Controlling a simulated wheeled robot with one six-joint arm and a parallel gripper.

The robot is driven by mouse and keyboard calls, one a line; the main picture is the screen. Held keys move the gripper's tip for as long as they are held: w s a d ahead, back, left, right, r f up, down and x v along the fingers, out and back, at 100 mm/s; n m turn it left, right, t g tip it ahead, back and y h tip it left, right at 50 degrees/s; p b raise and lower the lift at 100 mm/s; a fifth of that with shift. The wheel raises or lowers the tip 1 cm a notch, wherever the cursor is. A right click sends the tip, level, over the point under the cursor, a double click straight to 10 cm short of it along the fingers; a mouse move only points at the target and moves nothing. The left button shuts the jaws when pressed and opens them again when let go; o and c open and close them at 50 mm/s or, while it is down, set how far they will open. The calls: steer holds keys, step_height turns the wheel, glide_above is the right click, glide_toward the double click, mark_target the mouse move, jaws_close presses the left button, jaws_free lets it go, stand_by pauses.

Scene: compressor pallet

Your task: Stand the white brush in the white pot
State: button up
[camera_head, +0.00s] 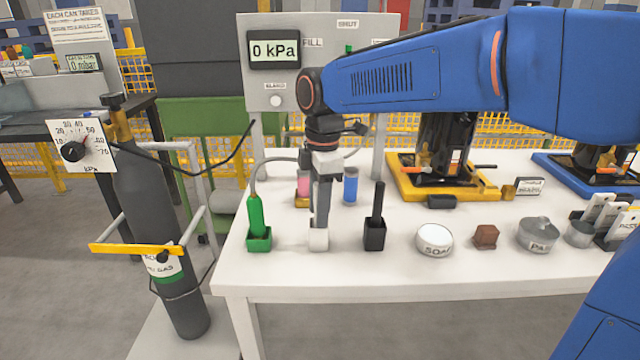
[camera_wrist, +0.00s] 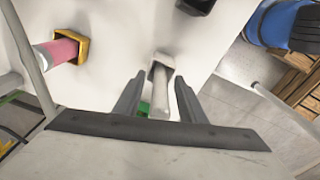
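The white pot (camera_head: 318,240) stands on the white table, between the green pot and the black pot. It also shows in the wrist view (camera_wrist: 164,61). The white brush (camera_wrist: 161,101) appears upright in it, its handle pointing toward the wrist camera. My gripper (camera_head: 319,220) points down just above the white pot. In the wrist view my gripper (camera_wrist: 159,78) is open, with one finger on each side of the brush and a small gap at each side. In the head view the fingers hide most of the brush, so its lower end is unclear.
A green brush (camera_head: 256,216) in a green pot stands left, a black brush (camera_head: 377,205) in a black pot right. Pink (camera_head: 303,184) and blue (camera_head: 350,188) pieces stand behind. A soap dish (camera_head: 434,240) and a brown block (camera_head: 486,236) are farther right. The table's front edge is near.

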step_height(320, 180, up, 17)
steer(key=shift+d, duration=0.45)
steer(key=shift+w, duration=0.1)
